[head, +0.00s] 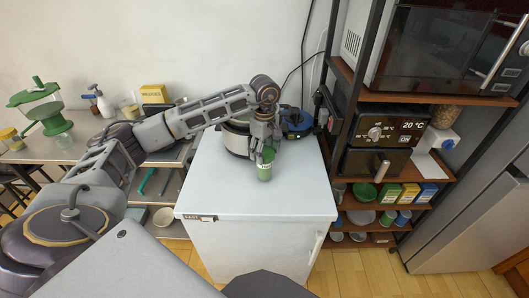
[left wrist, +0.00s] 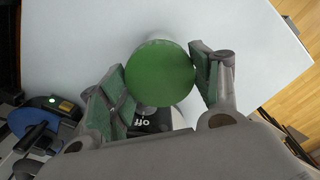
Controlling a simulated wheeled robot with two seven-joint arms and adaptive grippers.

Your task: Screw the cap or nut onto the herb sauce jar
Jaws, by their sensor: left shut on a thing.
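The herb sauce jar (head: 264,173), small and green with a pale label, stands upright on the white cabinet top (head: 230,195). My left gripper (head: 266,150) reaches down over it from above. A green round cap (head: 269,154) is between its fingers, at the jar's mouth; I cannot tell whether it is seated or a little above. In the left wrist view the cap (left wrist: 160,73) shows as a flat green disc between the padded fingers of the left gripper (left wrist: 163,78), hiding most of the jar. My right gripper is not in view.
A silver pot (head: 236,142) stands behind the jar on the left, and a blue device (head: 296,122) on the right. A shelf with a black-fronted appliance (head: 382,132) rises at the right. The front of the cabinet top is clear.

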